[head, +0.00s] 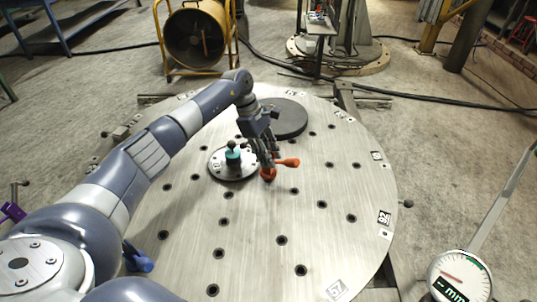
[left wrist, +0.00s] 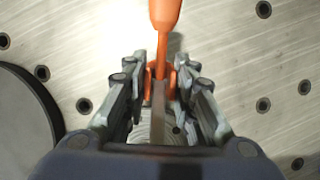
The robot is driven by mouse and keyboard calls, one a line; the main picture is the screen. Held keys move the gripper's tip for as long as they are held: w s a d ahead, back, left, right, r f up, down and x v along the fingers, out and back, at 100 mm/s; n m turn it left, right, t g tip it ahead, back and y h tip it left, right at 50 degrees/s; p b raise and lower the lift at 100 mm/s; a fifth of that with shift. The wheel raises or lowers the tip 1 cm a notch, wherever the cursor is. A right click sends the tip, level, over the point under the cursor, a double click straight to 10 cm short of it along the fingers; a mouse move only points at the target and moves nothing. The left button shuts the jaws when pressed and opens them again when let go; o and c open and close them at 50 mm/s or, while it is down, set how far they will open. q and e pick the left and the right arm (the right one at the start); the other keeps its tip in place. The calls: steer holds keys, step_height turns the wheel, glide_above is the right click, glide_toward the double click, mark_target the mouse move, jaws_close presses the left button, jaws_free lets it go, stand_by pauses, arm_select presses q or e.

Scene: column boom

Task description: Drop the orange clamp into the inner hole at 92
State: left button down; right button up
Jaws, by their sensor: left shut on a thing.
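The orange clamp (head: 288,162) is near the middle of the round metal table (head: 255,235), with its handle pointing right in the head view. My left gripper (head: 268,160) is above it, with its fingers around the clamp's body. In the left wrist view, the orange clamp (left wrist: 165,12) shows between the fingers of my left gripper (left wrist: 163,90), its handle towards the top. I cannot tell whether the clamp touches the table. The 92 label (head: 384,217) is near the table's right edge. A dark hole (head: 351,218) lies just inward of it. My right gripper is not in view.
A metal disc with a teal knob (head: 233,157) stands just left of the clamp. A dark round plate (head: 285,120) lies behind it. A blue object (head: 138,262) is at lower left. The table between the clamp and the 92 label is clear, with several holes.

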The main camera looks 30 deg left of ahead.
arm_select(q)
steer(key=shift+f+b, duration=1.2)
steer(key=shift+f, duration=0.1)
steer(key=c, duration=1.6)
jaws_free()
steer(key=shift+r+p, duration=1.8)
steer(key=shift+r, duration=1.85)
